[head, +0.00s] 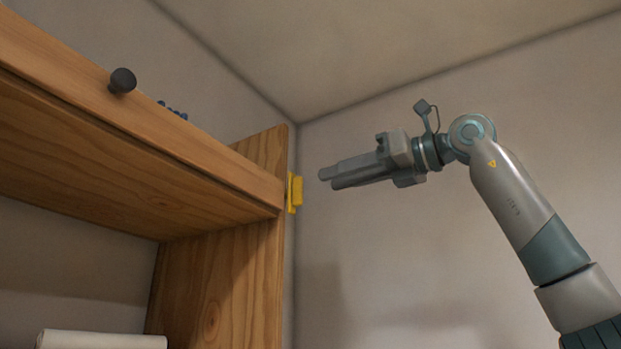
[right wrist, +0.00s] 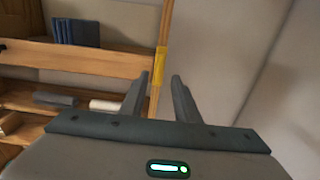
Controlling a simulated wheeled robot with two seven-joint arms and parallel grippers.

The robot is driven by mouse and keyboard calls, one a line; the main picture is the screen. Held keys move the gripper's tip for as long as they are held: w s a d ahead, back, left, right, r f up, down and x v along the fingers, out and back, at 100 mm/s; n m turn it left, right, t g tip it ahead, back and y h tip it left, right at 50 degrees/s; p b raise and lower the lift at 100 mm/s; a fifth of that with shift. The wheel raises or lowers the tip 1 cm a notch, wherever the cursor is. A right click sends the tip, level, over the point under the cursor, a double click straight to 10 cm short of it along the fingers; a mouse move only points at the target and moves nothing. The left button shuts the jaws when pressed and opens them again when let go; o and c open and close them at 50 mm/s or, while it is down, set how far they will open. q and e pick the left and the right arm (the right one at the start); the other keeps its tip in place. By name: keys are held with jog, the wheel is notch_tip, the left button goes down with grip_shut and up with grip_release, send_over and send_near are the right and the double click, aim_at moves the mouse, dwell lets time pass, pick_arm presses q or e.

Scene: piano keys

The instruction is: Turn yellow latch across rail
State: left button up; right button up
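The yellow latch (head: 294,192) is upright on the front edge of the wooden side panel (head: 250,265), beside the right end of the wooden rail (head: 150,128). It also shows in the right wrist view (right wrist: 159,66), ahead of the fingers. My right gripper (head: 328,180) is just right of the latch in the head view, pointing left at it, with a small gap between them. In the right wrist view its two fingers (right wrist: 157,88) are apart with nothing between them. My left gripper is in neither view.
A dark round knob (head: 122,81) sticks out of the rail. Dark blue books (right wrist: 76,32) stand behind the rail. A white roll (head: 100,340) lies on a lower shelf. Bare wall (head: 400,270) and free air surround my right arm.

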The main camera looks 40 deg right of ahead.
aim_at(303, 188)
jog(key=p+x, duration=0.2)
jog(key=x, duration=0.3)
jog(key=shift+w+a+r, duration=0.1)
jog(key=shift+w, duration=0.15)
jog(key=shift+w+a, duration=0.3)
jog(key=shift+w, duration=0.35)
grip_shut()
